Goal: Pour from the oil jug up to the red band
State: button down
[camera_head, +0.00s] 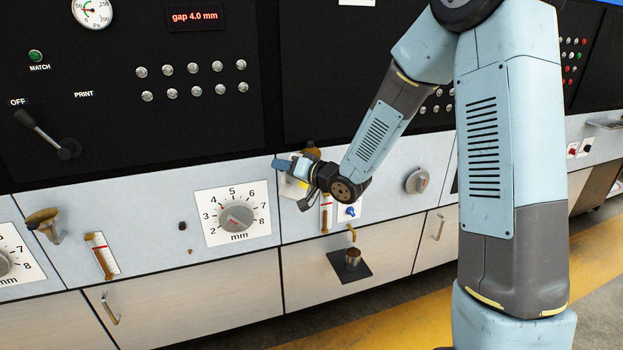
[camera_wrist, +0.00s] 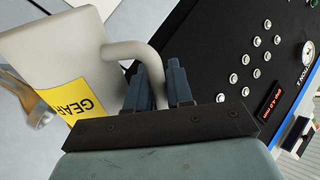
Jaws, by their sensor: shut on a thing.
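My gripper (camera_head: 296,170) is shut on the handle of the oil jug (camera_wrist: 60,55), a pale jug with a yellow label reading "GEAR". In the wrist view the handle runs between my two dark fingers (camera_wrist: 163,85). In the head view my gripper mostly hides the jug, held up at the panel by a brass funnel (camera_head: 310,148). Below is a sight glass (camera_head: 326,214) with a red band and brown oil in its lower part; the exact level is too small to tell. No oil stream is visible.
A blue tap (camera_head: 350,211) sits right of the sight glass, above a spout (camera_head: 352,232) and a cup (camera_head: 352,257) on a black shelf (camera_head: 362,271). A dial (camera_head: 236,217), another funnel (camera_head: 43,218) and another sight glass (camera_head: 101,255) lie left.

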jog(key=shift+w+d+r+m+p, duration=0.15)
jog(key=shift+w+r+m+p, duration=0.1)
jog(key=shift+r+m+p, duration=0.25)
jog(key=shift+w+d+r+m+p, duration=0.15)
jog(key=shift+w+r+m+p, duration=0.2)
jog(key=shift+r, duration=0.25)
jog(key=shift+w+d+r+m+p, duration=0.15)
jog(key=shift+r+m+p, duration=0.2)
jog(key=shift+r+p, duration=0.2)
dwell(2.4)
jog(key=shift+w+d+r+m+g+p, duration=0.2)
jog(key=shift+w+r+m+p, duration=0.1)
jog(key=shift+r+m+p, duration=0.25)
jog(key=shift+w+d+r+m+g+p, duration=0.2)
jog(key=shift+w+r+m+p, duration=0.1)
jog(key=shift+p, duration=0.3)
dwell(2.6)
